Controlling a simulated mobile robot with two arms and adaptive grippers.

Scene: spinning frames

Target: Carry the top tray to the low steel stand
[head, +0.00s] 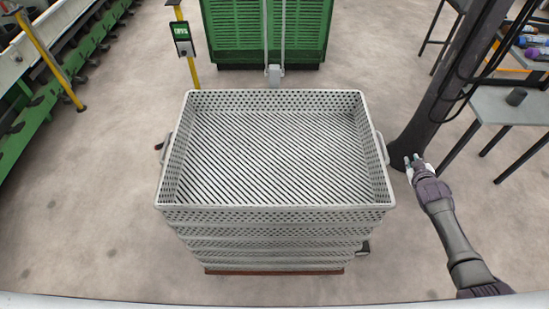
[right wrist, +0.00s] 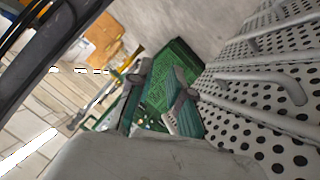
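A stack of white perforated trays stands in the middle of the head view. The top tray (head: 275,214) is empty, with a slatted floor and a handle on each side. Its right handle (head: 382,148) is close to my right gripper (head: 412,160), which is just right of it and apart from it. In the right wrist view the fingers of my right gripper (right wrist: 158,100) are spread with nothing between them. A tray handle (right wrist: 265,80) shows right of them. My left gripper is not in view. A low grey-topped stand (head: 490,104), perhaps the steel stand, is at the right.
A dark post (head: 430,120) rises between the trays and the grey-topped stand. A green crate (head: 225,35) is behind the trays. Green machinery (head: 30,125) and yellow posts (head: 187,50) are at the left. Floor around the stack is mostly clear.

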